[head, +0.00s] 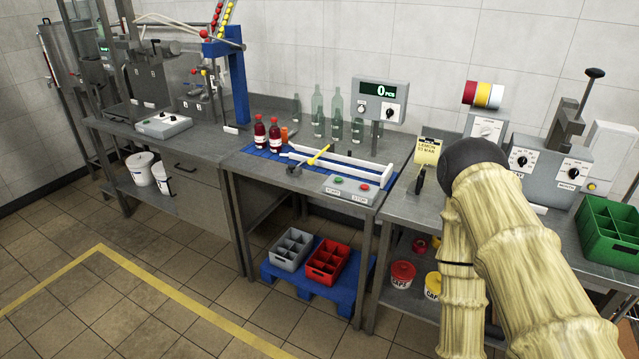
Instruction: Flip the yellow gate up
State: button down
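The yellow gate (320,155) is a short yellow bar above the blue conveyor strip on the middle bench. It slants over the strip, with its dark pivot end (294,170) at the lower left near the bench's front edge. Its raised end lies near the white guide rail (345,158). Nothing of mine touches it. My arm, in a pale ribbed sleeve with a dark elbow, fills the lower right of the head view. It bends down past the bottom edge. My gripper is not in view.
Red bottles (275,134) stand left of the gate on the strip, with clear bottles (337,112) behind. A button box (349,189) sits to the right at the front edge. Crates (327,262) rest on a blue pallet below. The tiled floor in front is clear.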

aim_at(310, 162)
jog(key=k, duration=0.35)
jog(key=u, duration=0.6)
jog(key=i, duration=1.65)
jog(key=z, duration=0.35)
